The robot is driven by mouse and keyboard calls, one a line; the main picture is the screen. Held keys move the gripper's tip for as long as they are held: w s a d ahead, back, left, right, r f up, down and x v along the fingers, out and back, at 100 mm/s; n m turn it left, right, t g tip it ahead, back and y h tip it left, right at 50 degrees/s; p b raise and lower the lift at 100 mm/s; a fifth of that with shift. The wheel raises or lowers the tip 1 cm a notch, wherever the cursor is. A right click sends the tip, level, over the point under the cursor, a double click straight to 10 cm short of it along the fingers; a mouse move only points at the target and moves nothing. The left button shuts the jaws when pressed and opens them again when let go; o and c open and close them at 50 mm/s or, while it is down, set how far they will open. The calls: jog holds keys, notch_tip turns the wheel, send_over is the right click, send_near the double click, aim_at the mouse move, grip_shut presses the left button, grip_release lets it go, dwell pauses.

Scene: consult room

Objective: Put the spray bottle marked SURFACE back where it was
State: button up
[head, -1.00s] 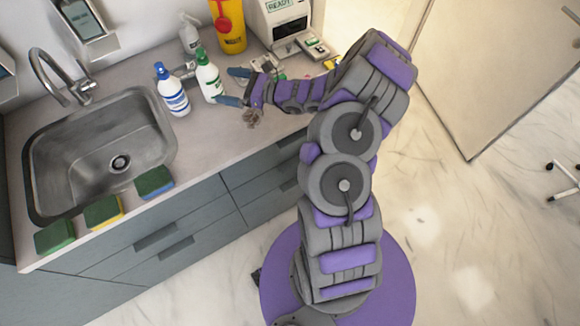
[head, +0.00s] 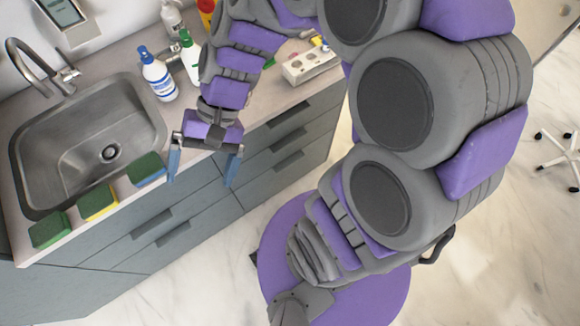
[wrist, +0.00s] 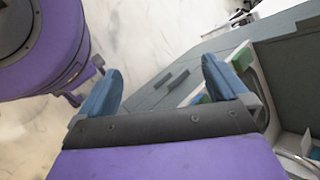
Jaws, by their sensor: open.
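A white bottle with a blue top and blue label (head: 158,76) stands upright on the counter, right of the sink. A white bottle with a green top (head: 190,60) stands upright close beside it, partly hidden by my arm. A paler bottle (head: 172,16) stands behind them, cut by the top edge. I cannot read the word SURFACE on any of them. My gripper (head: 203,168) is open and empty, fingers pointing down, in front of the counter's front edge and apart from the bottles. Its two blue fingers also show spread in the wrist view (wrist: 163,85).
The steel sink (head: 85,150) with its faucet (head: 40,65) is at left. Several sponges lie along the front edge, the nearest to my gripper green and blue (head: 147,169). A white socket strip (head: 310,64) lies on the counter at right. Grey drawers (head: 285,140) are below.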

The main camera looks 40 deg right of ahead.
jog(key=s+d+n+t+h, duration=0.2)
jog(key=s+d+n+h, duration=0.1)
jog(key=s+d+h, duration=0.5)
jog(key=s+d, duration=0.2)
jog(key=d, duration=0.2)
jog(key=shift+d+r+n, duration=0.15)
jog(key=shift+d+n, duration=0.15)
jog(key=shift+d, duration=0.1)
